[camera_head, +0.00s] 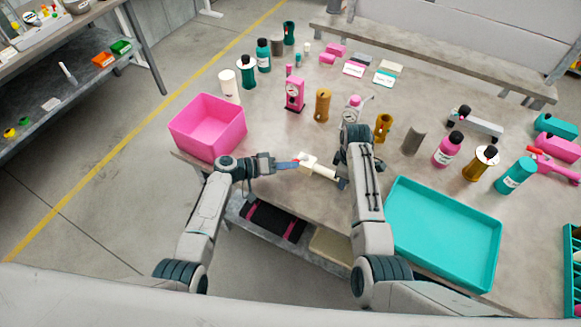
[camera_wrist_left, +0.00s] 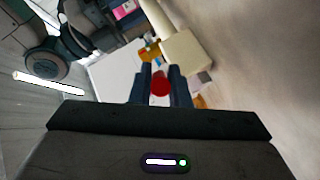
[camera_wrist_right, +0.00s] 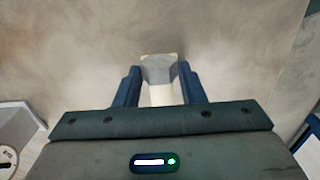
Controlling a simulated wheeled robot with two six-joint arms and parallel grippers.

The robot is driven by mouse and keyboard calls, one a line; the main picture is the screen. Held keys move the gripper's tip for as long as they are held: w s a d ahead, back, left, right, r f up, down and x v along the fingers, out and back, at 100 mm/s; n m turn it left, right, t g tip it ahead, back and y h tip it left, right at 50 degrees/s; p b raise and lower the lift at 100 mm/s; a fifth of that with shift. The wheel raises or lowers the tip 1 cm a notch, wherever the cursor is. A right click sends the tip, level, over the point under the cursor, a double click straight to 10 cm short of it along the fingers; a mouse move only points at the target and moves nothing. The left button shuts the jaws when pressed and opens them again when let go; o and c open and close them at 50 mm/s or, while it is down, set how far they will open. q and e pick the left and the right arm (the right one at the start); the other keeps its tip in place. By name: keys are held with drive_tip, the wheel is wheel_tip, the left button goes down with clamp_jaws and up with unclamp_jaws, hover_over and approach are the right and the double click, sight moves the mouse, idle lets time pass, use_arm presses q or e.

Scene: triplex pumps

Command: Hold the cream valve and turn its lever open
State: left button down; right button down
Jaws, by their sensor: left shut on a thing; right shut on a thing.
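The cream valve (camera_head: 309,161) is held above the table's front edge, between my two grippers. My right gripper (camera_head: 338,180) is shut on the valve's pale tubular body, mostly hidden behind my arm. In the right wrist view the valve (camera_wrist_right: 160,70) lies between the fingers. My left gripper (camera_head: 292,165) reaches in from the left. In the left wrist view its fingers (camera_wrist_left: 160,84) are shut on the red lever (camera_wrist_left: 160,82), with the cream body (camera_wrist_left: 182,58) just beyond. How far the lever is turned cannot be told.
A pink bin (camera_head: 207,125) stands left of the valve on the table. A teal tray (camera_head: 447,232) lies to the right of my right arm. Several bottles and parts, including a pink gauge pump (camera_head: 294,93) and a brown cylinder (camera_head: 322,104), stand behind the grippers.

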use_arm(q)
drive_tip(key=shift+a+f, duration=0.1)
drive_tip(key=c, duration=1.4)
unclamp_jaws()
drive_tip(key=shift+o, duration=0.2)
drive_tip(key=v, duration=1.2)
drive_tip(key=shift+w, duration=0.2)
